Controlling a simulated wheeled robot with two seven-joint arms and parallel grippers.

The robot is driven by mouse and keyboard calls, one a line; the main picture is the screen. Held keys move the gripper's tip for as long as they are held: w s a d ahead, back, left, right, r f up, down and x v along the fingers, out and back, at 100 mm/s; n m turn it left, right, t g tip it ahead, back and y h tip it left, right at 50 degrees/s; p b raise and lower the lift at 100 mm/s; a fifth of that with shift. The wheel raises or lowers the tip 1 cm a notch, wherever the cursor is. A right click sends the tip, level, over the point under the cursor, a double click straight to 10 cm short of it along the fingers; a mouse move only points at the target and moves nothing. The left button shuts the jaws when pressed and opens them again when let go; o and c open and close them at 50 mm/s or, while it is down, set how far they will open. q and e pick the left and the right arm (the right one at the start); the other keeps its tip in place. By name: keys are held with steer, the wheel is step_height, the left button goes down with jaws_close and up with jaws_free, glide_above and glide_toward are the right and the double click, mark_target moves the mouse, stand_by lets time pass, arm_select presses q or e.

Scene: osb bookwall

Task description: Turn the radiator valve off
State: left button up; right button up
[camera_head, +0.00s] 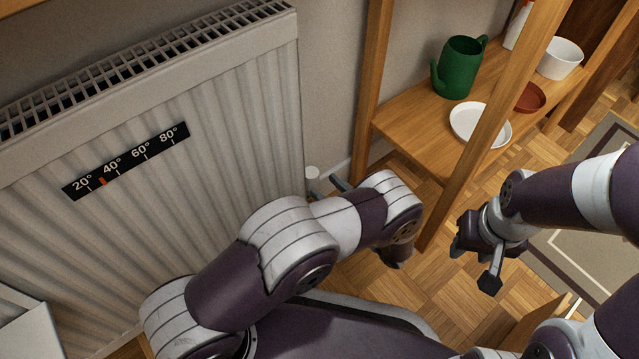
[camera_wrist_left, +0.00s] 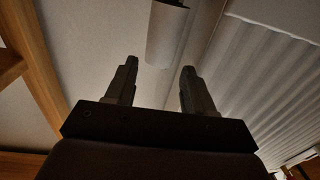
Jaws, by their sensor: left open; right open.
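The radiator valve (camera_head: 312,173) is a small pale knob low beside the radiator's right end. In the left wrist view a pale cylinder (camera_wrist_left: 166,35), which appears to be the valve head, is ahead of the fingertips and roughly centred between them. My left gripper (camera_head: 335,184) is just right of the valve, mostly hidden behind my own arm. In the wrist view its two fingers (camera_wrist_left: 158,70) are apart with nothing between them. I cannot tell any marking on the valve. My right gripper (camera_head: 473,262) is open and empty, away to the right above the floor.
The white ribbed radiator (camera_head: 225,130) fills the left, with a black temperature strip (camera_head: 125,160). A wooden shelf unit (camera_head: 410,115) at right holds a green watering can (camera_head: 460,68), white plate (camera_head: 480,122) and white bowl (camera_head: 560,58). Parquet floor (camera_head: 375,290) shows below.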

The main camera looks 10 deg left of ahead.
mark_target(318, 177)
arm_select(q)
steer(key=b+x, duration=0.1)
steer(key=x, duration=0.3)
steer(key=shift+w+a+f, duration=0.1)
steer(key=shift+a+f, duration=0.05)
steer(key=shift+w+a, duration=0.15)
steer(key=shift+a, duration=0.05)
steer(key=c, duration=0.8)
arm_select(e)
step_height(318, 177, down, 2)
steer(key=shift+f, duration=0.25)
arm_select(q)
steer(key=shift+b, duration=0.35)
arm_select(e)
steer(key=shift+f, duration=0.1)
